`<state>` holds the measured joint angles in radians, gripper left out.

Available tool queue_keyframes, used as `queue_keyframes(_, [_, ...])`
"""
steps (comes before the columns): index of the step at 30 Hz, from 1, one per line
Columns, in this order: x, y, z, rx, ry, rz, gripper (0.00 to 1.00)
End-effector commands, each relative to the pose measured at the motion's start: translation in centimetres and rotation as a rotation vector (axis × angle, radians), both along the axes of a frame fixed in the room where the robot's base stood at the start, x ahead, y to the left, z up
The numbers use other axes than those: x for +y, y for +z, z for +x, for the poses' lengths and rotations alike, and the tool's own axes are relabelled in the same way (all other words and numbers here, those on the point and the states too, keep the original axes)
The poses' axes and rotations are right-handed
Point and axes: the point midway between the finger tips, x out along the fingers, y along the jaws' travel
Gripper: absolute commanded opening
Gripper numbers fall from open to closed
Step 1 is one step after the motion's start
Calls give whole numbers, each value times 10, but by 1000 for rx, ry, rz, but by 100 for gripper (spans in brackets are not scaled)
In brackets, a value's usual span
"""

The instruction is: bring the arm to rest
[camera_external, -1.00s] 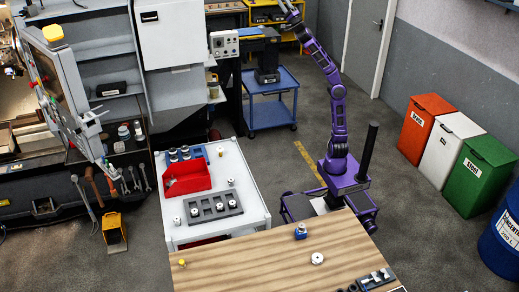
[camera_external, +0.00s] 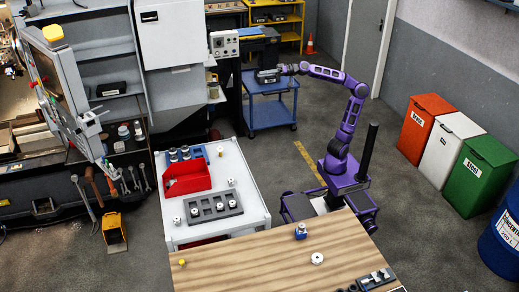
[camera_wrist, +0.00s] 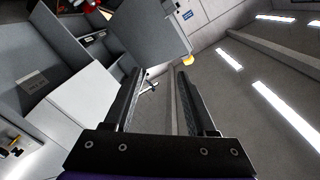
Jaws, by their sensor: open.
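My purple arm (camera_external: 346,125) rises from its base and bends over to the left at its elbow. My gripper (camera_external: 266,76) is in front of the machine, above the blue cart, in the external view. In the wrist view my gripper (camera_wrist: 160,80) has its two dark fingers apart, with nothing between them. The view past the fingers is tilted and takes in grey cabinets, a wall and ceiling lights.
A blue cart (camera_external: 270,115) stands below my gripper. A white table (camera_external: 250,190) carries a red bin (camera_external: 187,178) and a grey tray (camera_external: 208,209). A wooden table (camera_external: 260,264) is in front of my base. Orange, white and green bins (camera_external: 425,118) stand at right.

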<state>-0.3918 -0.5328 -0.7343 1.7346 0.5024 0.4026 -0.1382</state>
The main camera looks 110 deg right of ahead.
Motion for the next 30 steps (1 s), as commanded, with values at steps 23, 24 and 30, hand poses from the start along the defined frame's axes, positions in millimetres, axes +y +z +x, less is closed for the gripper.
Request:
queue_keyframes(23, [211, -352, -148, 989, 372, -503, 56])
queue_keyframes(24, [216, -357, -151, 1002, 397, -538, 56])
queue_keyframes(30, [222, -363, -155, 1018, 425, -581, 56])
